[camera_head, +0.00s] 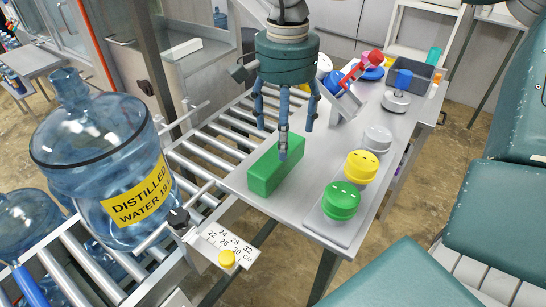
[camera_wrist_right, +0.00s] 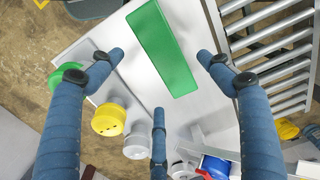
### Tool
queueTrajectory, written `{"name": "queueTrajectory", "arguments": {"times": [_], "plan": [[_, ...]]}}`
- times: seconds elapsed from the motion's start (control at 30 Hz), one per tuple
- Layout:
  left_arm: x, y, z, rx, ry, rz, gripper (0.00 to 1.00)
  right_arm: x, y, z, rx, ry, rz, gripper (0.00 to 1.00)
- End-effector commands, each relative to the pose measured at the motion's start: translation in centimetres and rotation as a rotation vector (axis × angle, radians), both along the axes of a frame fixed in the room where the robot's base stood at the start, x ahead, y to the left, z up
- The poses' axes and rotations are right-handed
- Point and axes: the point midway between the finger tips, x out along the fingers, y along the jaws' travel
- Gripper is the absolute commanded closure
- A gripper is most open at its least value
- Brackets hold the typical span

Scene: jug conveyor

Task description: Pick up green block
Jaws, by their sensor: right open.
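The green block (camera_head: 264,178) is a long box lying on the near left part of the grey table (camera_head: 235,182), beside the roller conveyor. It also shows in the right wrist view (camera_wrist_right: 162,48), lying between and beyond the spread fingers. My right gripper (camera_head: 284,128) hangs over the block with its three blue fingers pointing down. In its wrist view the gripper (camera_wrist_right: 160,76) is open and empty. One finger hides part of the block's far end in the head view; whether it touches the block I cannot tell. My left gripper is not in view.
Green (camera_head: 341,200), yellow (camera_head: 361,166) and clear (camera_head: 377,139) caps stand on a tray right of the block. A red-and-blue item rack (camera_head: 345,104) and a grey bin (camera_head: 417,76) stand farther back. A large water jug (camera_head: 105,150) is on the roller conveyor (camera_head: 215,150) at left.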

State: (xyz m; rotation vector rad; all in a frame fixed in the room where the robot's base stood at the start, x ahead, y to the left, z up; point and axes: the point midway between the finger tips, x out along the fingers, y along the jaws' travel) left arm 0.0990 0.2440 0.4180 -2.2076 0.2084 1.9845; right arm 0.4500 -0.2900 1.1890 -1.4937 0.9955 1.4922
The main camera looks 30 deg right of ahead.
Motion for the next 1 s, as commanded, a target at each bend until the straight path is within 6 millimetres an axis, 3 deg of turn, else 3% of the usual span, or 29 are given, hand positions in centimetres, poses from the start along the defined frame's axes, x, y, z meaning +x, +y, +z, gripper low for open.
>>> {"name": "queueTrajectory", "arguments": {"times": [0.1,0.23,0.37,0.6,0.87,1.0], "plan": [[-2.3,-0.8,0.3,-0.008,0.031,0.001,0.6,0.0,0.0,-1.5,0.0,0.003,0.0,0.22],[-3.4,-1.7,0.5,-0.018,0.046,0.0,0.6,0.0,0.0,-2.4,0.0,0.0,0.0,0.22],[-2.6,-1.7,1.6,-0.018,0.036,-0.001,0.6,-0.2,0.1,-3.6,0.001,0.005,0.0,0.22],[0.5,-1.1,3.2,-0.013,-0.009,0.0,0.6,-0.3,0.2,-7.0,0.001,0.002,-0.003,0.22],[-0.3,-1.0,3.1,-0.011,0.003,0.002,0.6,-0.2,0.2,-7.6,0.001,-0.003,-0.003,0.22],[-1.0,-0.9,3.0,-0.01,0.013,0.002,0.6,-0.2,0.1,-7.5,0.001,-0.003,-0.003,0.46]]}}
